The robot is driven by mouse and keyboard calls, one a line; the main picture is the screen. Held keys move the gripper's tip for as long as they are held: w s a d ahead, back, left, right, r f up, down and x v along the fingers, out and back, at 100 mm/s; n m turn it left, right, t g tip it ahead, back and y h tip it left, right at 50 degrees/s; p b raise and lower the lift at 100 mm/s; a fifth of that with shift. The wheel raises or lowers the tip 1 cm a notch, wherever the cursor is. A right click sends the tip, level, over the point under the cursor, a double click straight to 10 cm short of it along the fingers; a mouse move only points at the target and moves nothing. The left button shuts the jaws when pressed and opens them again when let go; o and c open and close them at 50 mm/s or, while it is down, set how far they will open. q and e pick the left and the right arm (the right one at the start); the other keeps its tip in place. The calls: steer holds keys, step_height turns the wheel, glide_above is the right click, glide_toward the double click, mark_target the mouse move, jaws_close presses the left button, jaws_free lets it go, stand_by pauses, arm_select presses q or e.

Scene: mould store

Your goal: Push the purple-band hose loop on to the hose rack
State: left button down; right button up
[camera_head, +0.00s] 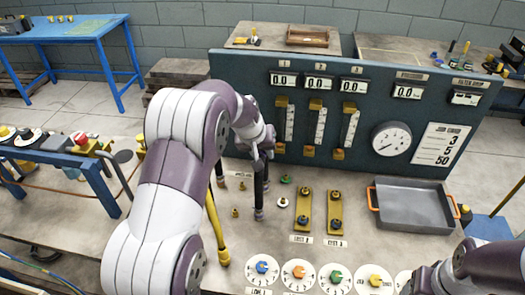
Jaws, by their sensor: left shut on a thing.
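My left gripper (260,204) points down over the bench top, just left of the two brass-coloured plates. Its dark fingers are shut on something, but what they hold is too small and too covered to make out. My left arm hides much of the area to its left. A yellow hose-like length (216,229) shows beside the arm, its lower end near the bench top; I cannot tell whether it is part of the hose loop. I see no purple band, and I cannot make out the hose rack. My right arm enters at the lower right corner; its fingers do not show.
A blue gauge panel (376,174) with displays and a round dial stands behind. A grey tray (414,209) lies at the right. Two brass-coloured plates (334,213) and round numbered dials (299,274) lie nearer. Blue tables stand at the left. Bare bench shows between dials and tray.

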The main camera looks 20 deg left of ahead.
arm_select(q)
steer(key=shift+f, duration=0.1)
stand_by(0.6)
steer(key=c, duration=0.7)
jaws_free()
steer(key=shift+c, duration=0.2)
steer(key=b+v, duration=0.2)
steer(key=v, duration=1)
steer(key=shift+r, duration=0.3)
steer(key=shift+s, duration=0.1)
